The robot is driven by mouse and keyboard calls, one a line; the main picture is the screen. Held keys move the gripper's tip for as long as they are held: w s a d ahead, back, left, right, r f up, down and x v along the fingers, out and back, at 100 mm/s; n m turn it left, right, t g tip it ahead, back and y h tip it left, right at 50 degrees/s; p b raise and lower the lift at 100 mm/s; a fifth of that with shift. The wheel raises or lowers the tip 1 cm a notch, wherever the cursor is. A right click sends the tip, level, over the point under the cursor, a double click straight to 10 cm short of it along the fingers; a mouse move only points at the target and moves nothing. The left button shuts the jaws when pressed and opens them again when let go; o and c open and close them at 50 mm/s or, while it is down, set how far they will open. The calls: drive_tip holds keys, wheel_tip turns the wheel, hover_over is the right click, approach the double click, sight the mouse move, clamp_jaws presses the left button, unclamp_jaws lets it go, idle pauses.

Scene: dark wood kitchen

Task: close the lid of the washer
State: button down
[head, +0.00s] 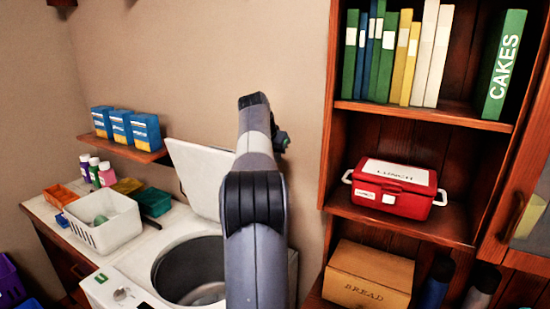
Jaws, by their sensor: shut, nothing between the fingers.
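The white washer (130,270) stands low in front of the wall, with its round metal drum open to view. Its white lid (195,175) is raised, tilted back toward the wall. My grey arm rises from the bottom centre and covers the right part of the washer and the lid's right edge. A small dark part of my arm's end shows just right of the upper link. My gripper's fingers are hidden behind the arm, and I cannot see whether anything touches the lid.
A white basket (105,230), bottles (96,172) and small coloured bins stand on the counter left of the washer. A wall shelf (140,151) with blue boxes is above. A wooden bookcase (400,228) with a red lunch box (393,190) stands at right.

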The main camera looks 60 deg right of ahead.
drive_tip(key=shift+a+f, duration=0.2)
drive_tip(key=shift+a, duration=0.15)
idle(0.3)
